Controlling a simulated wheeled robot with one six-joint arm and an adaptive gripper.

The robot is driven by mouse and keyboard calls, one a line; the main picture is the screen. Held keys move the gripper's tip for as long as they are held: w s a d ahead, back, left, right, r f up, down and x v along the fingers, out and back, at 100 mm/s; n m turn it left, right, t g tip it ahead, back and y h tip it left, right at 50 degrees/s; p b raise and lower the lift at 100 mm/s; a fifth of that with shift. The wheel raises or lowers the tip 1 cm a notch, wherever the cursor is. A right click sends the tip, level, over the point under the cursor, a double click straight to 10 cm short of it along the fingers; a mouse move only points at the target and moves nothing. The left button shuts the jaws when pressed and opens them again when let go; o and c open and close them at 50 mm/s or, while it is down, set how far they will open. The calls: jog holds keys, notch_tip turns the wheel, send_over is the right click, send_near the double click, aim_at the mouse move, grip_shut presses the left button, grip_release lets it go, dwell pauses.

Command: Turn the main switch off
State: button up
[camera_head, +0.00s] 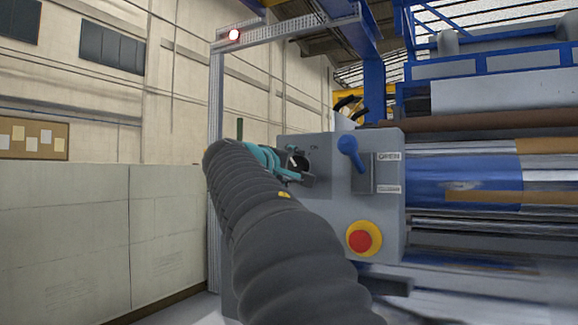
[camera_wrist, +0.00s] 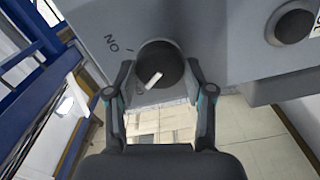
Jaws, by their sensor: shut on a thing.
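The main switch (camera_wrist: 165,62) is a round black knob with a white pointer mark, on a grey control box. In the wrist view an upside-down ON label shows at its upper left, and the pointer slants toward the lower left, away from that label. In the head view the switch (camera_head: 298,160) shows on the upper left of the box, partly hidden by my gripper. My gripper (camera_wrist: 160,72) is shut on the knob, one finger on each side. In the head view my gripper (camera_head: 290,172) reaches the box's left part, and my dark arm covers the box's lower left.
The grey control box (camera_head: 325,210) also carries a blue lever (camera_head: 350,152) beside an OPEN label and a red button on a yellow ring (camera_head: 362,239). Film rollers (camera_head: 480,180) fill the right side. A low pale wall (camera_head: 65,230) stands left.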

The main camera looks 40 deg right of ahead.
jog(key=shift+s+r, duration=0.1)
jog(key=shift+s, duration=0.1)
jog(key=o, duration=1.2)
jog(key=shift+s+d, duration=0.1)
jog(key=shift+d, duration=0.15)
jog(key=shift+c, duration=0.2)
jog(key=shift+a, duration=0.15)
jog(key=shift+a, duration=0.1)
jog(key=shift+a, duration=0.3)
jog(key=v, duration=1.1)
